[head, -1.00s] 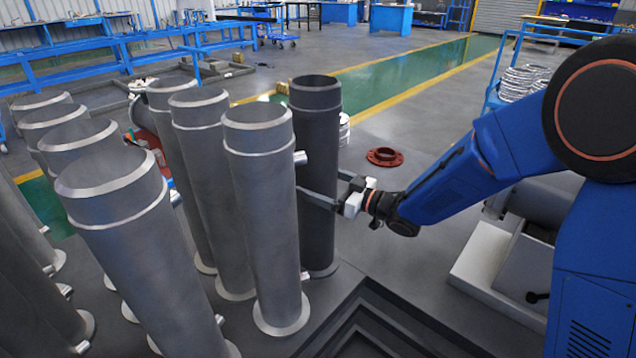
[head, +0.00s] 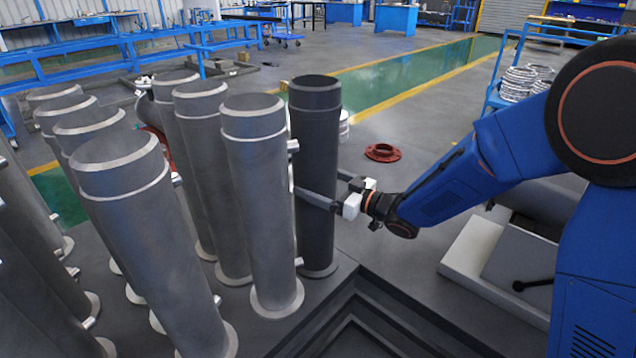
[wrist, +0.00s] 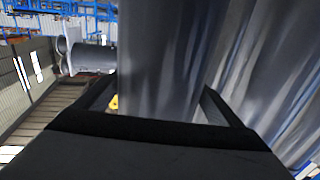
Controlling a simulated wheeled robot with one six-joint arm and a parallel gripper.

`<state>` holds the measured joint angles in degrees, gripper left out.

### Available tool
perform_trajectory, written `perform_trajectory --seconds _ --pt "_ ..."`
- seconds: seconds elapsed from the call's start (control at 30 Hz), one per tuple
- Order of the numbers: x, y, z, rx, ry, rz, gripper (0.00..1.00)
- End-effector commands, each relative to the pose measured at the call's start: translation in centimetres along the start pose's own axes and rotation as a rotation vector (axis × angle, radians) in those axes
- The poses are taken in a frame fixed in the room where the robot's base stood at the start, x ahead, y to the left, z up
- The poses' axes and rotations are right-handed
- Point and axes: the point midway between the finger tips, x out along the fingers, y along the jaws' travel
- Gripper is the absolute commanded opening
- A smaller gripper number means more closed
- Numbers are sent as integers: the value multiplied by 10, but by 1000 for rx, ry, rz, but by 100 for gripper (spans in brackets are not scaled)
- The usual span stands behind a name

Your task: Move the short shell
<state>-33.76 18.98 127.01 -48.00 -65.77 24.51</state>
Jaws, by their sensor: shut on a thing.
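A dark grey flanged shell (head: 316,150) stands upright at the right end of the group in the head view. My gripper (head: 318,192) comes from the right and is shut on it around mid-height, one finger passing in front of it. In the wrist view the dark shell (wrist: 160,60) is between the two fingers (wrist: 160,100). Its lower flange is close to the floor; I cannot tell whether it touches. A lighter grey shell (head: 256,190) stands just left of it, with a short side stub pointing toward it.
Several more grey shells (head: 125,215) crowd the left. A stepped dark recess (head: 370,315) lies in front of the held shell. A red flange ring (head: 383,152) lies on the floor behind. Grey floor is open toward the green lane (head: 385,95).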

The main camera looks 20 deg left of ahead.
Motion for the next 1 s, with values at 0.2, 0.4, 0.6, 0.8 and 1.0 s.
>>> perform_trajectory --seconds 0.2,0.4,0.6,0.8,1.0 --pt "-1 -2 2 4 -4 -2 100" --pt "-2 -1 1 2 -2 -1 100" --pt "-23 0 1 2 -2 1 100" --pt "-62 0 1 2 -2 2 100" --pt "-102 1 1 3 -3 3 100"
